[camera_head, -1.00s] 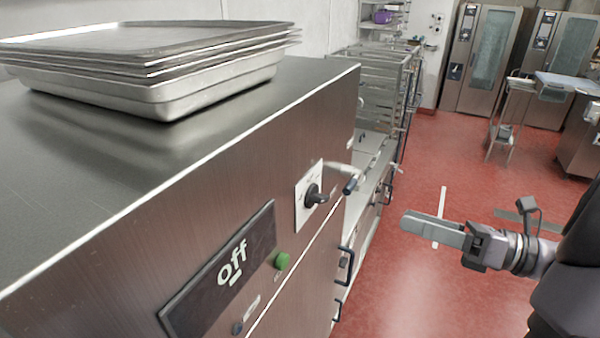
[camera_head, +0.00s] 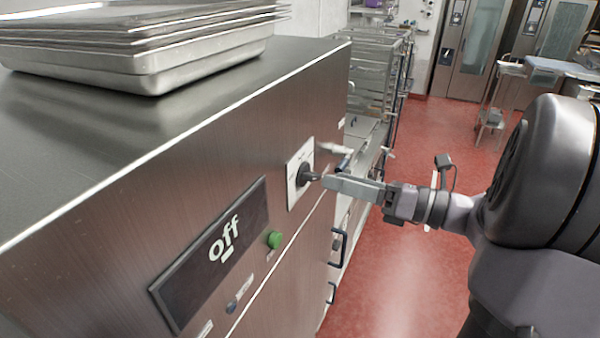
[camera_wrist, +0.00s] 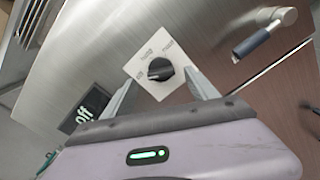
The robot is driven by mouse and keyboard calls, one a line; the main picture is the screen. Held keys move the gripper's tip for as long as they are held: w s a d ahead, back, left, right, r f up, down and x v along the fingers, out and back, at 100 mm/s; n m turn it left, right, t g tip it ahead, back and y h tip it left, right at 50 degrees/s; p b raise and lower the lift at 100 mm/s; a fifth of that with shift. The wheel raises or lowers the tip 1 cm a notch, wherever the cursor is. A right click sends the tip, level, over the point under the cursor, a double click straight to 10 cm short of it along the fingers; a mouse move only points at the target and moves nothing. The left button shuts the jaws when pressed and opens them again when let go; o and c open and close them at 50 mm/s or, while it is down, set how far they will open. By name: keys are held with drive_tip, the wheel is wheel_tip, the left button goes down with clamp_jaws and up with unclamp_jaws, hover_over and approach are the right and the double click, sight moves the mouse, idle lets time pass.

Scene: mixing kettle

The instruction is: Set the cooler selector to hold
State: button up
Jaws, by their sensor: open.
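The cooler selector (camera_head: 304,175) is a black knob on a white plate (camera_head: 293,193) on the steel front panel. In the wrist view the knob (camera_wrist: 160,69) shows between my finger tips, with several small labels around it; its pointer seems to be towards the "off" side. A dark display (camera_head: 215,258) reads "off"; part of it also shows in the wrist view (camera_wrist: 86,108). My gripper (camera_head: 328,182) is open, its fingers reaching to the knob from the right. In the wrist view the fingers (camera_wrist: 163,88) lie either side of the knob; I cannot tell whether they touch it.
A green button (camera_head: 274,240) and a smaller dark button (camera_head: 232,307) sit below the display. A dark-handled lever (camera_wrist: 252,42) is right of the selector. Stacked metal trays (camera_head: 150,60) stand on the cabinet top. The red floor (camera_head: 385,280) at right is open.

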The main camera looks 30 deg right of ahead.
sight(318, 175)
drive_tip(key=shift+x, duration=2.25)
drive_tip(key=shift+p, duration=0.3)
